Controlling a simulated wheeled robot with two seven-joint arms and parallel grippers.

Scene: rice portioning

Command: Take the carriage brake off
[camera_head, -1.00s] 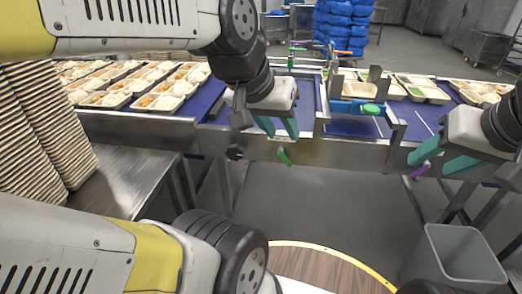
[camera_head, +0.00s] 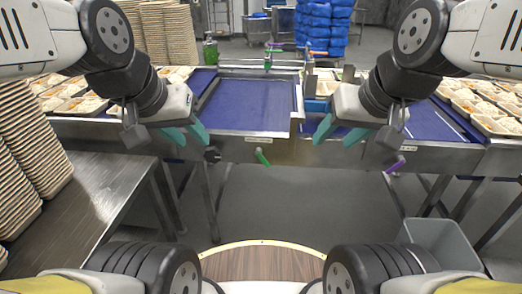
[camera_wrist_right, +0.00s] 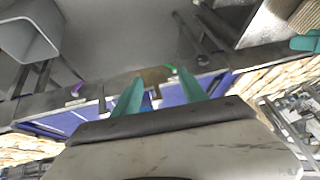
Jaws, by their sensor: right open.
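A green lever (camera_head: 262,157) and a purple lever (camera_head: 395,165) stick out from the front rail of the conveyor frame. A black knob (camera_head: 212,155) is on the same rail, to the left. No legible label shows me which one is the carriage brake. The green lever (camera_wrist_right: 170,68) and purple lever (camera_wrist_right: 77,90) also show in the right wrist view. My left gripper (camera_head: 185,138) is open and empty in front of the rail, left of the knob. My right gripper (camera_head: 338,133) is open and empty between the two levers, above and apart from both.
Food trays (camera_head: 70,104) lie at the left and more trays (camera_head: 490,115) at the right. A steel table (camera_head: 95,200) with tall tray stacks (camera_head: 25,150) stands at the left. A grey bin (camera_head: 440,240) is on the floor at the right.

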